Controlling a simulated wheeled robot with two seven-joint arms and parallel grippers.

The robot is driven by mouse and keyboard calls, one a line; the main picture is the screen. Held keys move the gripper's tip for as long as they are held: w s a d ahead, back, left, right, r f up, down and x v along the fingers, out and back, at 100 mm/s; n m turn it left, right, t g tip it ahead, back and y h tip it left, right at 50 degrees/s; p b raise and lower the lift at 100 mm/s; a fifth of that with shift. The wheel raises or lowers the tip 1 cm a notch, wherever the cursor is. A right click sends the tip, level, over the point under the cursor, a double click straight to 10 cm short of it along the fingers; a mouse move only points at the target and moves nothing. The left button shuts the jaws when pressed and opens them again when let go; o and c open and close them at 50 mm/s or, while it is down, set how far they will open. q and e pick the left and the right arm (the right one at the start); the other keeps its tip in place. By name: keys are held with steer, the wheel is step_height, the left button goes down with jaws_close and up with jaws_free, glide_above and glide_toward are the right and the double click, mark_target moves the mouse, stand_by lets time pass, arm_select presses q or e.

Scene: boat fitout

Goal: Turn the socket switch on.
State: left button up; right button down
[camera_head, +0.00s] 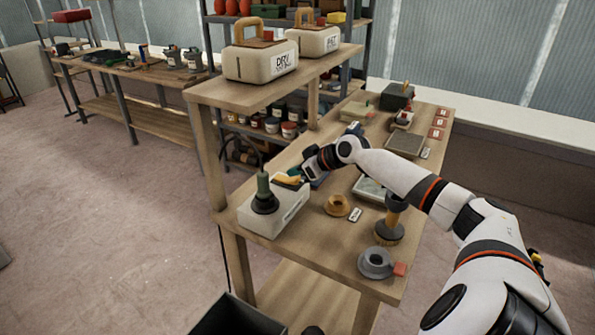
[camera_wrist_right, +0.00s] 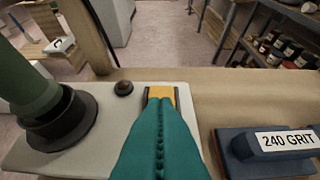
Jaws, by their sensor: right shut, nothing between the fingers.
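The socket unit (camera_head: 290,214) is a pale box on the near left end of the workbench, with a green plug (camera_head: 264,190) standing in a round black collar. In the right wrist view the box (camera_wrist_right: 105,105) shows a yellow rocker switch (camera_wrist_right: 161,92) in a dark frame and a small black knob (camera_wrist_right: 123,88). My right gripper (camera_head: 300,179) is shut and empty. In the wrist view its teal fingers (camera_wrist_right: 160,115) overlap the near part of the switch; I cannot tell whether they touch it. The rocker's tilt is unclear. My left gripper is out of view.
A blue block marked 240 GRIT (camera_wrist_right: 285,142) lies right of the socket unit in the wrist view. A tan ring (camera_head: 337,206), a round brush (camera_head: 389,232) and a grey spool-like part (camera_head: 376,262) stand on the bench. A raised shelf (camera_head: 215,90) holds two pale canisters.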

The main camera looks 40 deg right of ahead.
steer(key=shift+s+f, duration=0.1)
steer(key=shift+f, duration=0.2)
steer(key=shift+f, duration=0.15)
steer(key=f+b, duration=0.1)
steer(key=b, duration=0.1)
steer(key=t+b, duration=0.1)
steer(key=b, duration=0.1)
steer(key=shift+s+f, duration=0.3)
steer(key=shift+f, duration=0.05)
steer(key=shift+s+d+r+p, duration=0.1)
steer(key=shift+d+r+p, duration=0.05)
steer(key=shift+r+p, duration=0.3)
steer(key=shift+r, duration=0.1)
